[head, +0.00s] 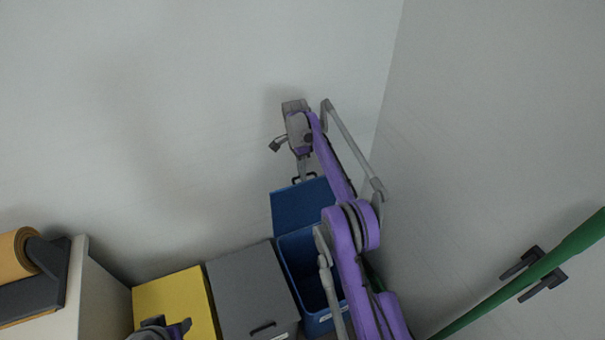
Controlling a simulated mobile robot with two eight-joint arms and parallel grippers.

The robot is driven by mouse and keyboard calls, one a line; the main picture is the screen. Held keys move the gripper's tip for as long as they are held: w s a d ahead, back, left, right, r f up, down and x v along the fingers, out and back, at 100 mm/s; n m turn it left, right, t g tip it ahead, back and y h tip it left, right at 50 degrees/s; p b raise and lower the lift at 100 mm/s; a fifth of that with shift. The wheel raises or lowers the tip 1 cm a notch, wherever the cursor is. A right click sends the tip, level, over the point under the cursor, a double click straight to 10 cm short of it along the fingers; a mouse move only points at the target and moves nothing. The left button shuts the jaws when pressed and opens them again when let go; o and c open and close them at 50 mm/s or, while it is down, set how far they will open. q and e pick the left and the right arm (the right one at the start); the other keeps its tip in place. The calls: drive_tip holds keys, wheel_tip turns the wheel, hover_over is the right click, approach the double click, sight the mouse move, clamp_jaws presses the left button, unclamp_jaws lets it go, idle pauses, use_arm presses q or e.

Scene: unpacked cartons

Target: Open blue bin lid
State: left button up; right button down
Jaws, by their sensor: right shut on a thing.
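The blue bin (297,265) stands at the lower middle, and its dark inside shows. Its blue lid (288,213) is raised and tilted up at the back of the bin, towards the wall. My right gripper (303,178) is at the lid's upper edge, shut on the dark lid handle (298,181). My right arm covers the right part of the lid and bin. My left gripper (178,328) shows only in part at the bottom edge, over the yellow bin; its opening cannot be made out.
A grey-lidded bin (245,285) and a yellow-lidded bin (172,300), both closed, stand left of the blue bin. A white cabinet (95,290) with an orange roll (18,252) is at far left. Walls close in behind and right. A green pole (520,280) is at right.

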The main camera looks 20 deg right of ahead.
drive_tip(key=shift+d, duration=0.1)
drive_tip(key=c, duration=0.9)
unclamp_jaws()
drive_tip(key=shift+r, duration=0.1)
use_arm(q)
drive_tip(key=r+p, duration=0.1)
drive_tip(key=w+r+p, duration=0.1)
drive_tip(key=shift+r, duration=0.4)
use_arm(e)
drive_tip(key=v, duration=0.3)
drive_tip(key=s+v, duration=0.1)
drive_tip(key=v, duration=0.2)
drive_tip(key=s+v, duration=0.1)
drive_tip(key=v, duration=0.2)
drive_tip(key=shift+d+r, duration=0.15)
drive_tip(key=shift+r, duration=0.4)
drive_tip(key=shift+r, duration=0.1)
